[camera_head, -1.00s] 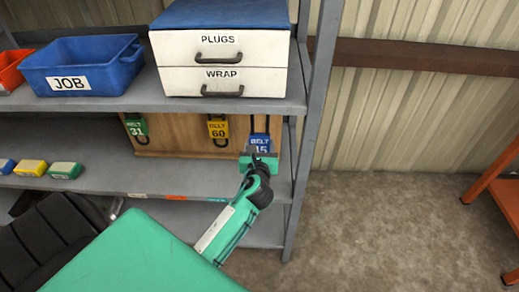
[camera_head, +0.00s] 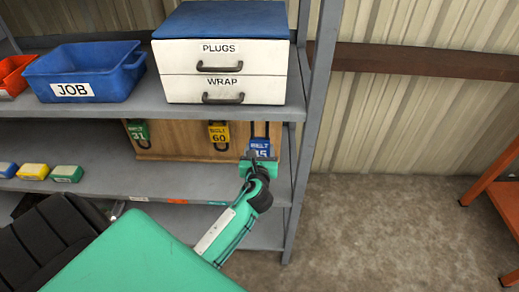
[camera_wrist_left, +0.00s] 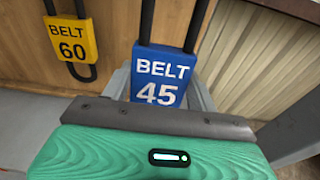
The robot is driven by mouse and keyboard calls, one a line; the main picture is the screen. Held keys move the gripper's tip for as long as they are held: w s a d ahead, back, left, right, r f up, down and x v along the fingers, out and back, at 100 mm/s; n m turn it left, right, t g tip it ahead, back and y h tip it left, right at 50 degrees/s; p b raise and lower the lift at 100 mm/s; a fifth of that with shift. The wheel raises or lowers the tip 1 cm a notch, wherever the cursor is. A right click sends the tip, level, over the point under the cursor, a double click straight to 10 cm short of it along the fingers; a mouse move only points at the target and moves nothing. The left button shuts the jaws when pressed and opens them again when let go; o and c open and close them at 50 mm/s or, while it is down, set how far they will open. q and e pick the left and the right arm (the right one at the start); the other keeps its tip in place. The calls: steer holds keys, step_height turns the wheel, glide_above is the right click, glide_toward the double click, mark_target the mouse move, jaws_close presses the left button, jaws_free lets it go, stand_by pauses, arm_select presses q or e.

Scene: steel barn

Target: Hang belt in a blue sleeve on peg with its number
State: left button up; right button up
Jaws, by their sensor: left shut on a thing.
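The belt in a blue sleeve (camera_head: 260,148) is at the right end of the wooden board (camera_head: 172,143) on the middle shelf level. In the left wrist view its sleeve (camera_wrist_left: 160,75) reads BELT 45, and two dark strands rise from its top out of frame. My left gripper (camera_head: 260,160) is shut on the lower part of this sleeve, which is upright. The yellow-sleeved belt 60 (camera_head: 218,134) hangs to its left; it also shows in the left wrist view (camera_wrist_left: 73,40). The green-sleeved belt 31 (camera_head: 138,132) hangs farther left. The pegs are hidden, and I cannot tell whether belt 45's loop is on one.
The upper shelf (camera_head: 130,108) is close above the belts, bearing a white drawer box (camera_head: 185,75) and a blue JOB bin (camera_head: 112,68). The shelf post (camera_head: 311,130) stands just right of the gripper. Small coloured blocks (camera_head: 34,171) lie at left.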

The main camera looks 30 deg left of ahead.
arm_select(q)
steer(key=shift+w, duration=0.1)
steer(key=shift+r+p+x, duration=0.15)
steer(key=shift+p+x, duration=0.2)
steer(key=shift+x, duration=0.75)
steer(key=shift+r+p+x, duration=0.1)
steer(key=shift+p+x, duration=0.2)
steer(key=shift+x, duration=2.05)
steer(key=shift+a+r, duration=0.1)
steer(key=shift+p, duration=0.3)
